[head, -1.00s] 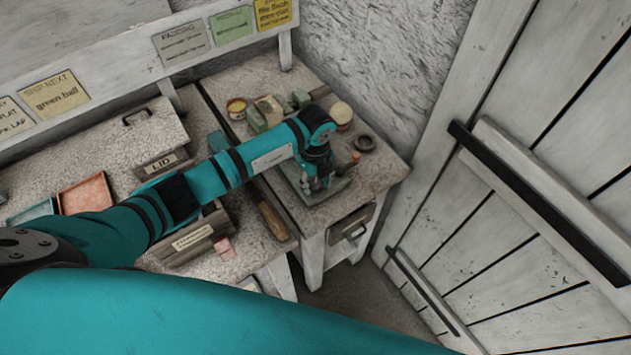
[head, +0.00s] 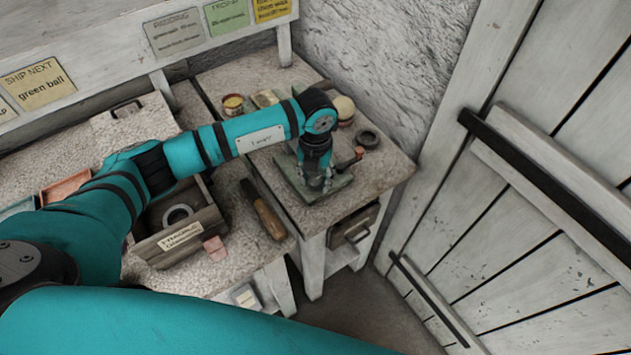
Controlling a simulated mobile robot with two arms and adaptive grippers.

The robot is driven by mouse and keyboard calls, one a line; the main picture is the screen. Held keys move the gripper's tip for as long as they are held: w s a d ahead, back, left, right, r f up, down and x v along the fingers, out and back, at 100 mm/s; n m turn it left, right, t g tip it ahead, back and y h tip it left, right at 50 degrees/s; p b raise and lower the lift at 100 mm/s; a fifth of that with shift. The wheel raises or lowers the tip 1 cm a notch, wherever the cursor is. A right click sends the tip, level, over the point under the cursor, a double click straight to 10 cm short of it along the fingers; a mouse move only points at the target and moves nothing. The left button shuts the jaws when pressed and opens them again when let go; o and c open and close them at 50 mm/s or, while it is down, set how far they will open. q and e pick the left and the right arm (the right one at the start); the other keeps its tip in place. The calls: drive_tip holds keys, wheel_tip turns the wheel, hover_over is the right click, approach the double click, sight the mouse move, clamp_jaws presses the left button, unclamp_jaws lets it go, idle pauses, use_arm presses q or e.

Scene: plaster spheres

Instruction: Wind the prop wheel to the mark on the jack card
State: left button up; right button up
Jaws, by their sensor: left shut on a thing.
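My left gripper (head: 316,183) points down over a grey-green plate (head: 338,186) on the right-hand bench. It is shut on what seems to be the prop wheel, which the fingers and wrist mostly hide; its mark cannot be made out. A reddish knob (head: 358,153) sticks out just right of the gripper. On the board behind hang a grey card (head: 178,33), a green card (head: 227,17) and a yellow card (head: 271,8); their small print is too blurred to tell which is the jack card. My right gripper is not in view.
A dark ring (head: 367,139) and a round pale-topped tin (head: 344,108) stand behind the gripper. A wooden-handled tool (head: 264,211) lies along the bench's left edge. A plank door (head: 520,230) stands right.

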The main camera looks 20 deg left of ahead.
sight(316, 179)
use_arm(q)
drive_tip(key=shift+m+b, duration=0.5)
drive_tip(key=shift+m, duration=0.2)
drive_tip(key=o, duration=1.1)
drive_tip(key=shift+o, duration=0.2)
drive_tip(key=shift+r, duration=0.15)
drive_tip(key=n+p, duration=0.1)
drive_tip(key=p, duration=0.1)
drive_tip(key=n+p, duration=0.1)
drive_tip(key=n, duration=0.1)
drive_tip(key=n+p, duration=0.2)
drive_tip(key=shift+s+d+r+p, duration=0.1)
drive_tip(key=shift+r+p, duration=0.15)
drive_tip(key=shift+p, duration=0.05)
drive_tip(key=n+p, duration=0.4)
drive_tip(key=n, duration=0.2)
drive_tip(key=shift+f+n, duration=0.1)
drive_tip(key=shift+n, duration=0.3)
drive_tip(key=shift+w+r+n+b, duration=0.25)
drive_tip(key=shift+n+b, duration=0.05)
drive_tip(key=shift+n, duration=0.1)
wheel_tip(316, 179, up, 16)
drive_tip(key=b, duration=0.3)
drive_tip(key=shift+s+r, duration=0.15)
drive_tip(key=shift+r, duration=0.05)
